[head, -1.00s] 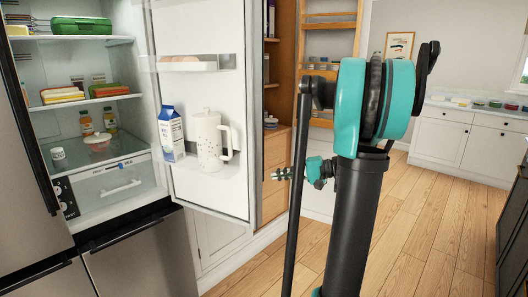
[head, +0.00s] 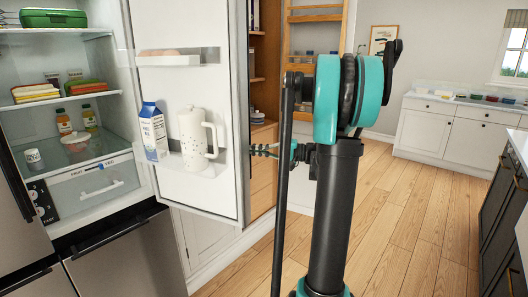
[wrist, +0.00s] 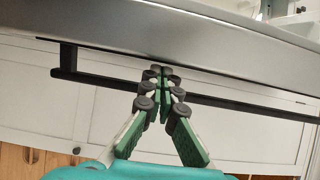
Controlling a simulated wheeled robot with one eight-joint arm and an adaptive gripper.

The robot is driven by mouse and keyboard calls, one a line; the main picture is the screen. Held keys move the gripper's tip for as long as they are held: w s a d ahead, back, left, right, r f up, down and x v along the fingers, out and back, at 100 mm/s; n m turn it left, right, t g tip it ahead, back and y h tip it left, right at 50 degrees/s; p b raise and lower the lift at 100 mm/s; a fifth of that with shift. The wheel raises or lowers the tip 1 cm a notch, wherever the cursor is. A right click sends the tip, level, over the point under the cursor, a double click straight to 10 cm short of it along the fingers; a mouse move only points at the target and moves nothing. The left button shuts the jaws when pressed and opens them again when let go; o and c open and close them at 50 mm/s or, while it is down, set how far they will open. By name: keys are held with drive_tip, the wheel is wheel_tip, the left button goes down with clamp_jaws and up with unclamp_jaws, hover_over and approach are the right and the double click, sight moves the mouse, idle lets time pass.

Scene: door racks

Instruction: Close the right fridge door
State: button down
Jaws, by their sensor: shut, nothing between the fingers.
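The right fridge door (head: 222,100) stands wide open, its white inner side with shelves toward me. A milk carton (head: 153,132) and a white pitcher (head: 192,140) stand on its lower shelf. The open fridge interior (head: 60,125) is on the left. My gripper (head: 254,150) is shut and empty, beside the door's free right edge. In the wrist view my gripper (wrist: 160,74) is just below the grey door (wrist: 150,32), with the dark door handle (wrist: 110,82) behind the fingertips. I cannot tell if they touch.
Below the fridge compartment are drawers with dark handles (head: 110,238). Wooden shelving (head: 266,85) stands open behind the door. White cabinets (head: 430,135) line the back right and dark cabinets (head: 505,220) the right edge. The wooden floor (head: 410,230) between is clear.

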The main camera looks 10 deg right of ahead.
drive_tip(key=shift+w+a, duration=0.15)
drive_tip(key=shift+a, duration=0.2)
